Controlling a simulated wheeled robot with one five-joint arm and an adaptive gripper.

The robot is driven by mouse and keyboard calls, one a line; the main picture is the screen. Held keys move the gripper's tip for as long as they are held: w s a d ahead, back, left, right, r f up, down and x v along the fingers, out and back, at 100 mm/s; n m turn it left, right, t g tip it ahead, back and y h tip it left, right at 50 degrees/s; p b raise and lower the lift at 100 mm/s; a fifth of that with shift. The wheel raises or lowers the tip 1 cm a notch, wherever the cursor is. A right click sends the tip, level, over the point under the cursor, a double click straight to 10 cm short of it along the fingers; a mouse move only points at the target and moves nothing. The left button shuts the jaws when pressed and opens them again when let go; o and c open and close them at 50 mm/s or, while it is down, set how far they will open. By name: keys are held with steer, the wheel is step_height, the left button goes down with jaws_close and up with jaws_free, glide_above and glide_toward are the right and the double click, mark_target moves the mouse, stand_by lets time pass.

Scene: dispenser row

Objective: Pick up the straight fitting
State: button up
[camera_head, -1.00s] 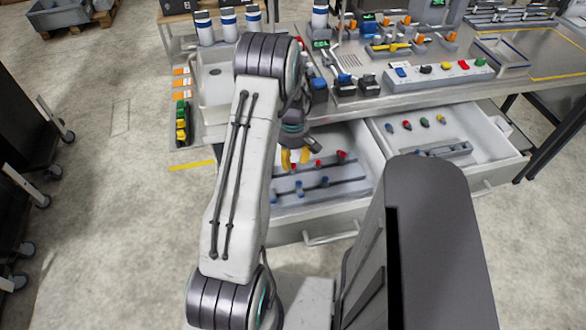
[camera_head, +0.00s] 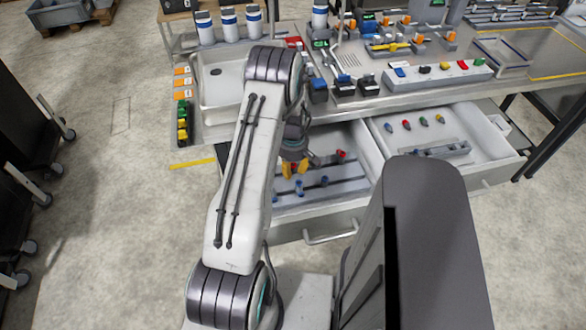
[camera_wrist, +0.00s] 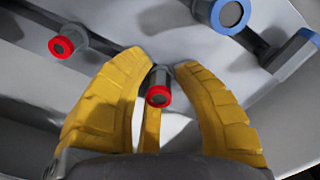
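My gripper (camera_wrist: 165,72) has yellow fingers and is low over the left drawer. The fingers look parted around a short grey fitting with a red ring (camera_wrist: 158,92), which stands upright between the fingertips. I cannot tell whether they touch it. A second red-ringed fitting (camera_wrist: 68,45) stands to the left, clear of the fingers. A blue-ringed fitting (camera_wrist: 230,14) stands to the upper right. In the head view my gripper (camera_head: 295,171) hides the fitting between its fingers; a red fitting (camera_head: 342,154) shows to its right. Which shape is straight is hard to tell.
The left drawer (camera_head: 345,212) is open, with dark rails and several blue fittings (camera_head: 300,186) in front of my gripper. The right drawer (camera_head: 480,152) is open too, holding small coloured parts. The crowded worktop (camera_head: 440,92) lies behind, with a sink-like tray (camera_head: 222,88) at left.

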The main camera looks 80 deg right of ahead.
steer(key=c, duration=0.3)
steer(key=shift+r, duration=0.1)
steer(key=shift+c, duration=0.2)
